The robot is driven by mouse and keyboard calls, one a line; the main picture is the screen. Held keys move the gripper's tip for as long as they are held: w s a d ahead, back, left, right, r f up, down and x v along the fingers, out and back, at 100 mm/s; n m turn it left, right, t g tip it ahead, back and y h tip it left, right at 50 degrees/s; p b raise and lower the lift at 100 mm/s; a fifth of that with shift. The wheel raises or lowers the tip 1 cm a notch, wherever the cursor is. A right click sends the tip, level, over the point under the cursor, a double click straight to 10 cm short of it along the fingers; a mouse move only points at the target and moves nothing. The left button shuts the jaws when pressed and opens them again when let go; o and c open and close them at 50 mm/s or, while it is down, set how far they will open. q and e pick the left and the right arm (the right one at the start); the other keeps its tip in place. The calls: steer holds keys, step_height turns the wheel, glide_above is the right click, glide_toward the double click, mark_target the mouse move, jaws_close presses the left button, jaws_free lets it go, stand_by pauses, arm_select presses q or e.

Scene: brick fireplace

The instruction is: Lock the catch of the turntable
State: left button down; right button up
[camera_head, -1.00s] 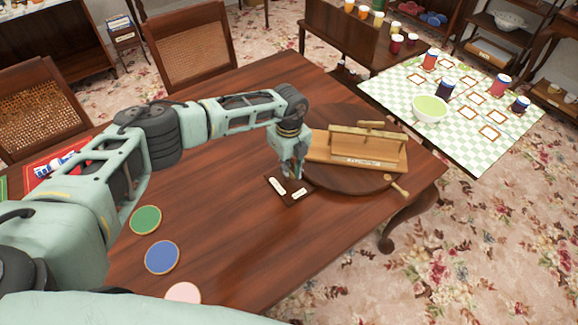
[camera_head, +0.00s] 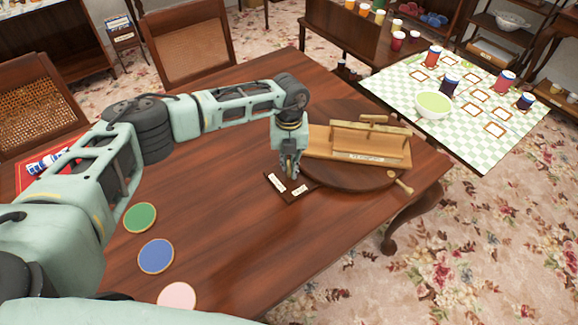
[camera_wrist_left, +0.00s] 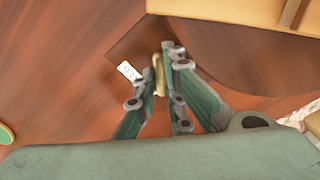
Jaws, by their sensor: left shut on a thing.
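The turntable (camera_head: 345,180) is a dark round wooden disc on the table, with a light wooden stand on it. A dark plate (camera_head: 271,179) with two white labels lies at its left edge; in the left wrist view the plate (camera_wrist_left: 135,44) shows one label. My left gripper (camera_head: 290,174) points down over this plate. In the left wrist view its fingers (camera_wrist_left: 160,72) are shut on a slim brass-coloured lever (camera_wrist_left: 157,66), which looks like the catch. The lever's base and its exact position between the labels are hidden by the fingers. My right gripper is not in view.
A light wooden peg handle (camera_head: 404,187) sticks out at the turntable's right edge. Green (camera_head: 140,217), blue (camera_head: 156,256) and pink (camera_head: 177,296) discs lie on the table's near left. A side table with a checked cloth (camera_head: 460,130) holds a bowl and jars. The table's middle is clear.

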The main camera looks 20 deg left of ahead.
mark_target(289, 166)
arm_select(q)
steer(key=m+b, duration=0.4)
steer(key=m, duration=0.2)
steer(key=shift+f, duration=0.1)
steer(key=m+b, duration=0.3)
steer(key=m, duration=0.1)
steer(key=shift+m, duration=0.6)
steer(key=shift+r+b, duration=0.2)
steer(key=shift+b, duration=0.1)
steer(key=c, duration=1.8)
jaws_free()
steer(key=shift+c, duration=0.2)
steer(key=shift+r, duration=0.1)
step_height(289, 166, up, 12)
